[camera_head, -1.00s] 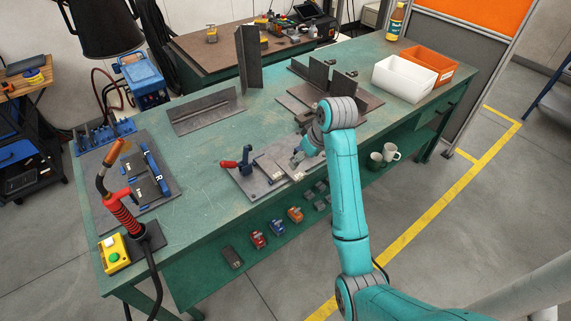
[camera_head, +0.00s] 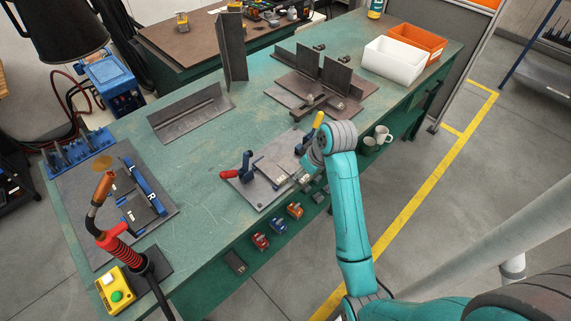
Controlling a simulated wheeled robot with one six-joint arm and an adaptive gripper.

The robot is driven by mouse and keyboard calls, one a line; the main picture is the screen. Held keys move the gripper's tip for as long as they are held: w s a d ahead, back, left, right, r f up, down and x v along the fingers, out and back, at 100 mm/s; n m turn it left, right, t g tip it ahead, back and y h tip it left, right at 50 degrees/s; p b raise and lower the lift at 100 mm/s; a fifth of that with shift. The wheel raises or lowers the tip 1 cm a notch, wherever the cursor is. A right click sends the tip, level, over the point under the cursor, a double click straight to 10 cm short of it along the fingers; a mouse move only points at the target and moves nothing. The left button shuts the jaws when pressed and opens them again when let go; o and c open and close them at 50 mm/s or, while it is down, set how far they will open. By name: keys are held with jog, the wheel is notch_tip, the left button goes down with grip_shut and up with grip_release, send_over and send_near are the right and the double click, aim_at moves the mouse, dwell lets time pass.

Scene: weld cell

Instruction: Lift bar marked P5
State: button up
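No P5 mark is legible on any bar from here. A grey fixture plate (camera_head: 250,190) lies near the front edge of the green bench, with flat metal pieces (camera_head: 274,172) on it. A red-handled clamp (camera_head: 246,168) stands at its left, and a yellow-handled clamp (camera_head: 317,122) at its far right. My gripper (camera_head: 304,180) is low at the right end of these pieces, partly hidden by my teal arm. Its fingers are too small to show whether they are open, or whether they touch metal.
Behind are an angle piece (camera_head: 190,116), a tall upright profile (camera_head: 232,48) and a plate assembly (camera_head: 322,85). White (camera_head: 392,60) and orange (camera_head: 420,42) bins stand back right. A torch (camera_head: 110,215) rises front left. Small clamps (camera_head: 278,226) and mugs (camera_head: 383,135) sit below the bench top.

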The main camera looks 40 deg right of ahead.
jog(key=shift+w+f, duration=0.15)
jog(key=shift+f, duration=0.25)
jog(key=c, duration=1.1)
jog(key=shift+c, duration=0.6)
jog(key=shift+r, duration=0.1)
